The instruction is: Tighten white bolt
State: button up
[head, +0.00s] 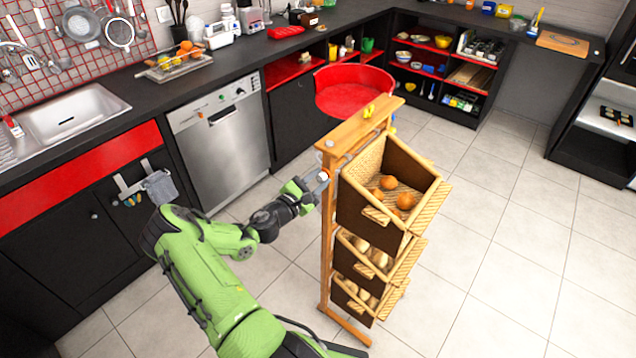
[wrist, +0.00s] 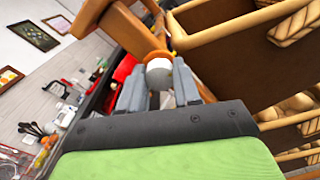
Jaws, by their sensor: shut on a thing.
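The white bolt (head: 324,175) is on the upper left side of the wooden rack (head: 327,215), just below its top board. In the wrist view the white bolt (wrist: 159,75) shows as a rounded white head with an orange-yellow edge behind it. My gripper (head: 316,183) reaches the rack from the left. In the wrist view its two grey fingers (wrist: 159,90) stand on either side of the bolt head and are shut on it. The bolt's shaft is hidden, and its thread cannot be seen.
The rack carries stacked wicker baskets; the top basket (head: 425,188) holds several onions and sits close right of my gripper. A yellow object (head: 369,111) lies on the top board. A dishwasher (head: 220,140) and red chair (head: 352,95) stand behind. Tiled floor (head: 500,240) is clear at right.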

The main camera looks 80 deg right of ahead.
jog(key=m+b, duration=0.1)
jog(key=m, duration=0.1)
jog(key=m+b, duration=0.2)
jog(key=shift+f+m, duration=0.2)
jog(key=shift+m, duration=0.1)
jog(key=m+b, duration=0.3)
jog(key=b, duration=0.1)
jog(key=shift+m, duration=0.4)
jog(key=m+b, duration=0.4)
jog(key=shift+f+b, duration=0.1)
jog(key=shift+b, duration=0.3)
jog(key=m+b, duration=0.3)
jog(key=shift+b, duration=0.3)
jog(key=shift+r+m, duration=0.2)
jog(key=shift+m, duration=0.2)
jog(key=o, duration=1.1)
jog(key=shift+c, duration=0.2)
